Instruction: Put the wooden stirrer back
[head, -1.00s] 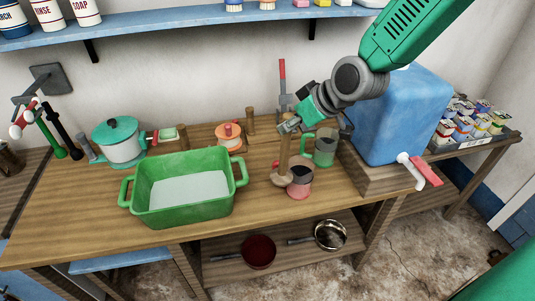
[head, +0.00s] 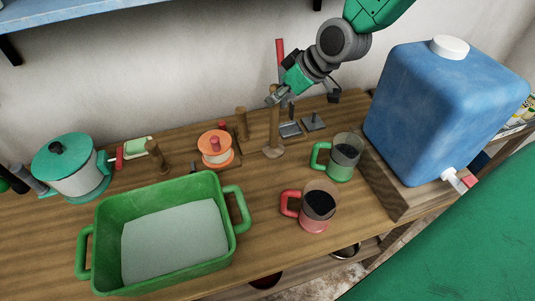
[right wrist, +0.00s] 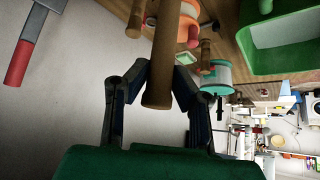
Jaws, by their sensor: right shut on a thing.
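The wooden stirrer (head: 274,133) is a round stick with a flat disc at its lower end. It stands about upright in the head view, near the back of the table. My right gripper (head: 276,95) is shut on its upper part; the right wrist view shows the handle (right wrist: 161,70) between the fingers (right wrist: 155,92). The disc is close to the tabletop; I cannot tell whether it touches. A green mug (head: 342,160) and a red mug (head: 314,206), both with dark contents, stand to the right of and nearer than the stirrer. My left gripper is not in view.
Small metal stands (head: 290,129) are just right of the stirrer. Wooden posts (head: 241,123), an orange pot (head: 215,148) and a green basin (head: 165,235) are to the left. A blue water container (head: 440,105) is on the right. Bare tabletop (head: 262,190) lies in front.

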